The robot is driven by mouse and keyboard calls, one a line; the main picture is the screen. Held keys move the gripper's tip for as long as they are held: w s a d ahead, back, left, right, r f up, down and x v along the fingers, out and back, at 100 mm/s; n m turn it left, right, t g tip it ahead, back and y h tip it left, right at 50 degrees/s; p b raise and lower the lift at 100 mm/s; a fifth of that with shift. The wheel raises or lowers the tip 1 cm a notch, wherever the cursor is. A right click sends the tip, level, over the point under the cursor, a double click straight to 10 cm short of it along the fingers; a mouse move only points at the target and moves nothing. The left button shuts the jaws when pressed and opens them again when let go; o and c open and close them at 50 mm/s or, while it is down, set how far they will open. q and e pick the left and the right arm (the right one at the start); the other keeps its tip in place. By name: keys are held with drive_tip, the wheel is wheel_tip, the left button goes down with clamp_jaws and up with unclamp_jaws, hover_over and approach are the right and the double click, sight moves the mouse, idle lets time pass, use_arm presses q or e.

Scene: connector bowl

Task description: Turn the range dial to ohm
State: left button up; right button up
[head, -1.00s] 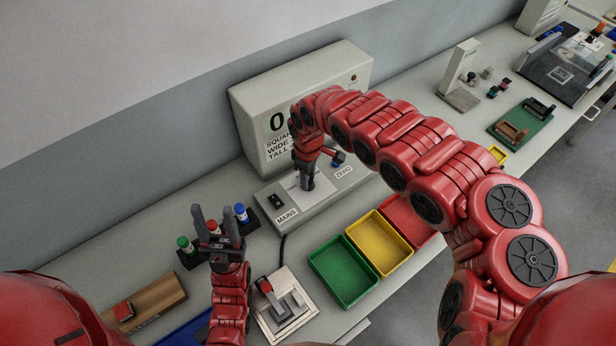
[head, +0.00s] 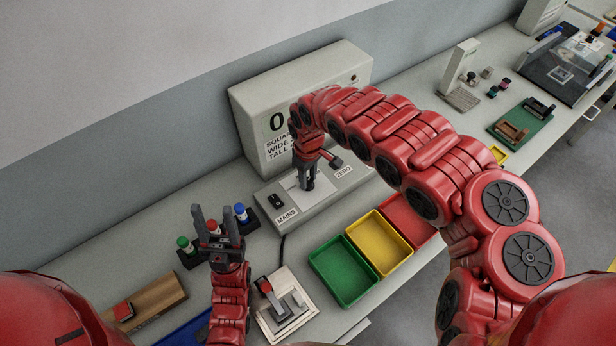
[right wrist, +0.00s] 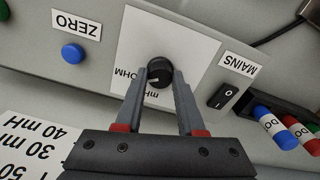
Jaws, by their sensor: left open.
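The range dial (right wrist: 158,72) is a round black knob on a white plate (right wrist: 190,40) of the meter's sloping panel. The right wrist view shows the labels OHM and mH beside it, partly covered by my fingers. A pale mark on the dial faces the label side; its exact setting is hard to read. My right gripper (right wrist: 160,78) has one finger on each side of the dial, with no clear gap. In the head view my right gripper (head: 307,182) points down at the panel and hides the dial. My left gripper (head: 211,215) is open and empty, far left of the dial.
The blue ZERO button (right wrist: 72,54) and the MAINS switch (right wrist: 223,96) flank the dial. The meter's display box (head: 245,110) stands behind. Capped connectors in a black holder (head: 250,222) stand near my left gripper. Green (head: 318,262), yellow (head: 352,236) and red bins lie at the front.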

drive_tip(key=o, duration=0.4)
drive_tip(key=shift+f, duration=0.1)
drive_tip(key=shift+o, duration=0.2)
drive_tip(key=shift+r, duration=0.5)
wheel_tip(320, 180, up, 8)
drive_tip(key=shift+w+f+b, duration=0.1)
drive_tip(key=shift+b, duration=0.3)
wheel_tip(320, 180, up, 7)
drive_tip(key=p, duration=0.7)
hover_over(308, 180)
drive_tip(key=shift+r+p, duration=0.4)
drive_tip(key=shift+r, duration=0.45)
drive_tip(key=shift+f, duration=0.1)
